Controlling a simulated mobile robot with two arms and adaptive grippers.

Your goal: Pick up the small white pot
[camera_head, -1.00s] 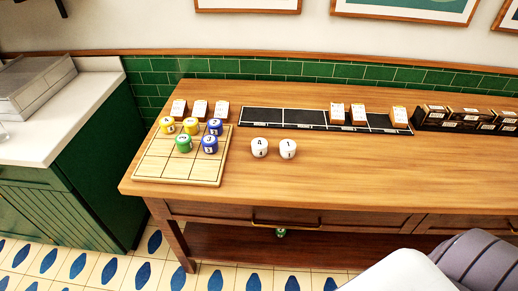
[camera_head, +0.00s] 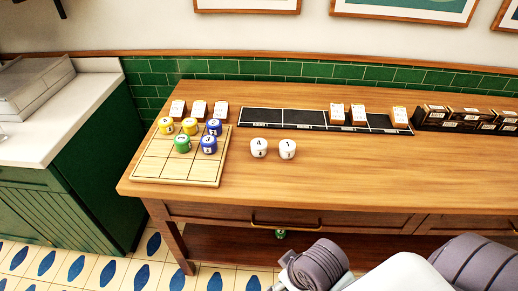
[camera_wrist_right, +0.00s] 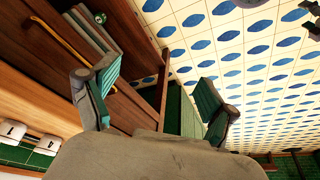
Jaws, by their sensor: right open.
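Two small white pots stand side by side on the wooden table in the head view: the left one (camera_head: 259,147) and the right one (camera_head: 288,149), each with dark marks on lid and side. My right gripper (camera_wrist_right: 155,100) is open and empty in the right wrist view, in front of the table and apart from the pots. In the head view only my right arm shows at the bottom right. My left gripper is not in view.
A wooden grid board (camera_head: 157,168) left of the pots holds yellow, green and blue pots. Behind stand a black compartment tray (camera_head: 262,116), small white cards and dark boxes (camera_head: 465,118). A drawer handle (camera_head: 285,224) fronts the table. The tabletop right of the pots is clear.

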